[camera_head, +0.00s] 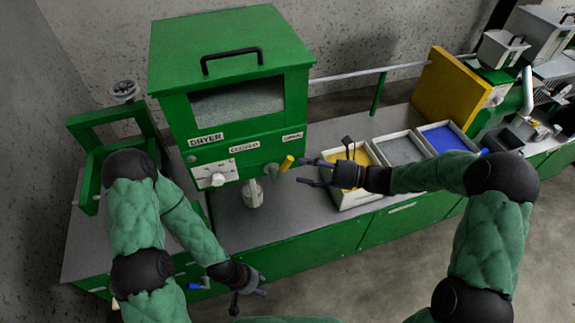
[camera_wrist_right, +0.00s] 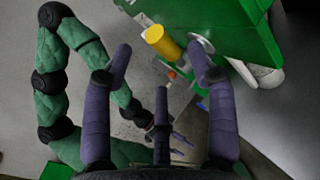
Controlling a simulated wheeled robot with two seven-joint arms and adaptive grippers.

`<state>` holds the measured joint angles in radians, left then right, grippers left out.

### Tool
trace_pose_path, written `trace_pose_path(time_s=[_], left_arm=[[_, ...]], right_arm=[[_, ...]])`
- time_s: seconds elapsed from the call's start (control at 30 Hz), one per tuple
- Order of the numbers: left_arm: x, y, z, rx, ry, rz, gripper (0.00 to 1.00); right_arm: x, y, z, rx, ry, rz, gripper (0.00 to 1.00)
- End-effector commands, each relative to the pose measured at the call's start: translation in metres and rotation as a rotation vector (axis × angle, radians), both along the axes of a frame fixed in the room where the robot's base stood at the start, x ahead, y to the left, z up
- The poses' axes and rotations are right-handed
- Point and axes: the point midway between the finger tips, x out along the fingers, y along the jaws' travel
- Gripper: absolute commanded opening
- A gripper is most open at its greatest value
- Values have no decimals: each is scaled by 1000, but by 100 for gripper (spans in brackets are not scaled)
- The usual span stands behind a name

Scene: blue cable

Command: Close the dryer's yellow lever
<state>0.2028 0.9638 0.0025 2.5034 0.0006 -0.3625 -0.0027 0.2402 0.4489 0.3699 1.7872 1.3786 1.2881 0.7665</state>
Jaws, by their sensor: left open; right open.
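The green dryer (camera_head: 228,100) stands on the counter at the left centre. Its short yellow lever (camera_head: 286,164) sticks out tilted from the lower right of the front. In the right wrist view the lever (camera_wrist_right: 163,42) shows as a yellow cylinder beside a round metal fitting (camera_wrist_right: 201,46). My right gripper (camera_head: 308,172) is open just right of the lever. In the right wrist view its purple fingers (camera_wrist_right: 160,62) are spread, with the lever between their tips in the picture; no contact is visible. My left gripper (camera_head: 258,286) is open and empty, low in front of the counter.
A white nozzle (camera_head: 252,193) sits below the dryer. Yellow, grey (camera_head: 398,150) and blue (camera_head: 445,138) trays lie to the right, the yellow one (camera_head: 350,198) partly behind my right gripper. A green frame (camera_head: 88,150) stands left. The floor in front is clear.

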Motion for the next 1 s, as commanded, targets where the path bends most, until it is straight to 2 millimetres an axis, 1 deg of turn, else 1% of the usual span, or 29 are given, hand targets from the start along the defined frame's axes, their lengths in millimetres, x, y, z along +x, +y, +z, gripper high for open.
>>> trace_pose_path(time_s=[0.03,0.1,0.3,0.5,0.77,0.8,0.87,0.9,0.97,1.0], left_arm=[[0,0,-3,0,0,0,44],[0,0,-6,0,0,0,44],[0,0,-10,0,0,0,44],[0,0,-11,0,0,0,44],[0,0,-11,0,0,0,44],[0,0,-11,0,0,0,44],[0,0,-11,0,0,0,44],[0,0,-11,0,0,0,44],[0,0,-11,0,0,0,44],[0,0,-11,0,0,0,44]], right_arm=[[1,10,-2,-1,-1,4,58],[4,22,-1,-1,-1,5,58],[9,46,-1,-1,-1,2,58],[12,56,0,-2,-1,1,58],[12,56,0,-2,-1,1,58],[12,56,0,-2,-1,1,46],[12,56,0,-2,-1,1,29],[12,56,0,-2,-1,1,18],[12,56,0,-2,-1,1,1],[12,56,0,-2,-1,1,0]])
